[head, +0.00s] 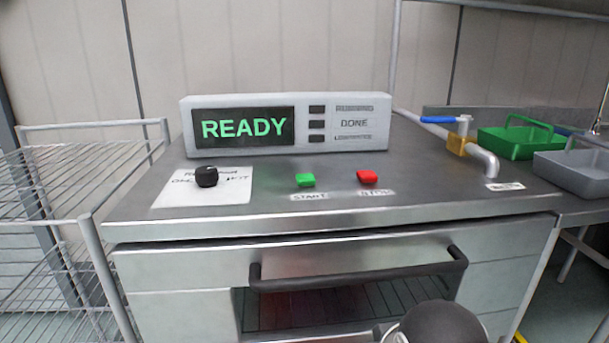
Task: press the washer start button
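The green start button (305,180) sits on the washer's grey metal top (270,208), with a "START" label in front of it. A red button (367,177) with a label that seems to read "STOP" is to its right. Behind them stands a display box (286,122) showing "READY" in green letters; its three small dark indicators look unlit. A dark rounded part at the bottom edge, right of centre, seems to be part of my arm. My gripper's fingers do not show.
A black knob (206,176) stands on a white label at left. A dark bar handle (358,270) crosses the washer's front. A pipe with a blue-handled valve (460,139), a green tray (512,143) and a grey tray (575,172) are right. Wire shelving (60,200) is left.

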